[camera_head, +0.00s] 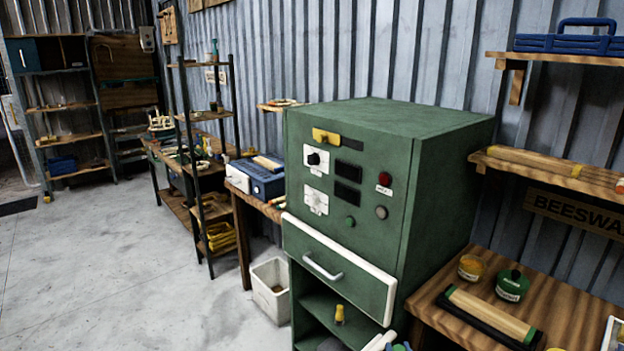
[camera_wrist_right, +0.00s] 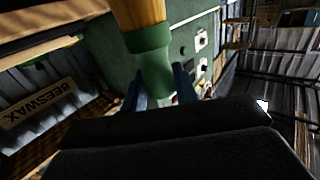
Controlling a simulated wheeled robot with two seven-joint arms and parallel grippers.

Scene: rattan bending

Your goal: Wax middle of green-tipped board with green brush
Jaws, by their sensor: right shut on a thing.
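A pale wooden board (camera_head: 490,312) with green at its ends lies on a black holder on the wooden table at the lower right of the head view. In the right wrist view, my right gripper (camera_wrist_right: 160,84) has its two blue fingers shut on a green brush (camera_wrist_right: 150,55) with a wooden part at the top of the picture. In the head view only a little blue and green of this gripper (camera_head: 401,346) shows at the bottom edge, left of the table. The brush's bristles cannot be made out. My left gripper is not in view.
Beside the board stand an amber jar (camera_head: 472,267) and a green jar (camera_head: 511,285). A green cabinet (camera_head: 385,200) with a slightly open drawer (camera_head: 335,270) stands left of the table. A shelf (camera_head: 560,175) holding wooden pieces hangs above a beeswax sign (camera_head: 575,210). Open floor lies left.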

